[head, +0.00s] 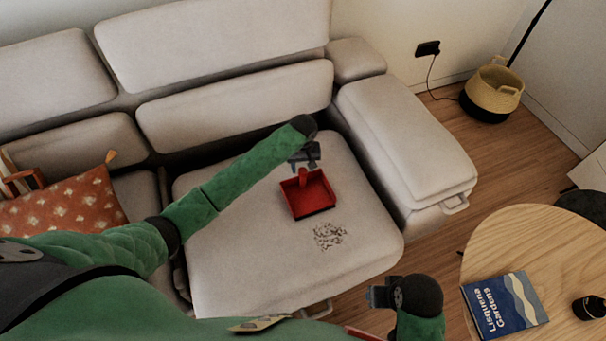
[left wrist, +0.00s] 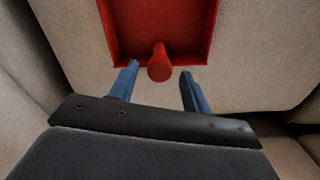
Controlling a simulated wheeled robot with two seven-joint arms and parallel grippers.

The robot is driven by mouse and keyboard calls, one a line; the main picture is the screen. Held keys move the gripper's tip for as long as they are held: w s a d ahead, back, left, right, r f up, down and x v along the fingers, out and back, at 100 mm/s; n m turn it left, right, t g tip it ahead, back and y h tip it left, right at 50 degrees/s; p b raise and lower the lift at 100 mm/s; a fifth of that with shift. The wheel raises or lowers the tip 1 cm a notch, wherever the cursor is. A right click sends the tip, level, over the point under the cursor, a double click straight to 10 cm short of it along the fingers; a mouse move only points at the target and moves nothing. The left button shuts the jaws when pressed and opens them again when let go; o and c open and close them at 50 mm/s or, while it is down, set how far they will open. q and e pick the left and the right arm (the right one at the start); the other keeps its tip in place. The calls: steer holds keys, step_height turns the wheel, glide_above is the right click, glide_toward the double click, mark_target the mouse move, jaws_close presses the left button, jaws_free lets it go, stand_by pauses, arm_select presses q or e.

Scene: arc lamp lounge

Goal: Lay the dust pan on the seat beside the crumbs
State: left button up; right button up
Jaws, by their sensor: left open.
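My left gripper (head: 304,164) is at the dust pan's handle, at the pan's far side. In the left wrist view the red pan (left wrist: 160,25) fills the top, and its round handle (left wrist: 159,64) points between the two blue fingers of my left gripper (left wrist: 162,88). The fingers are spread, with a gap on both sides of the handle. My right gripper (head: 380,296) is low at the front, away from the sofa; its jaw state is unclear.
The sofa armrest (head: 405,140) stands right of the seat. An orange patterned cushion (head: 70,212) lies at left. A round wooden table (head: 530,245) with a blue book (head: 504,305) is at right. A basket (head: 494,90) stands in the corner.

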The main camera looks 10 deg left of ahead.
arm_select(q)
step_height(320, 180, up, 5)
steer(key=shift+r, duration=0.1)
steer(key=s+d+f+m+h, duration=0.1)
steer(key=s+d+m, duration=0.15)
steer(key=s, duration=0.75)
steer(key=s+d+f+m+h, duration=0.15)
steer(key=s+d, duration=0.25)
steer(key=s, duration=0.6)
steer(key=s+a+r+m+t, duration=0.1)
steer(key=s+a+r, duration=0.1)
steer(key=s, duration=0.8)
steer(key=s+a+r+m+t, duration=0.1)
steer(key=s+a+r, duration=0.2)
steer(key=s, duration=0.7)
steer(key=shift+s+a+r, duration=0.15)
steer(key=shift+a+r, duration=0.15)
steer(key=shift+r, duration=0.1)
steer(key=shift+y, duration=0.25)
steer(key=shift+a+r, duration=0.2)
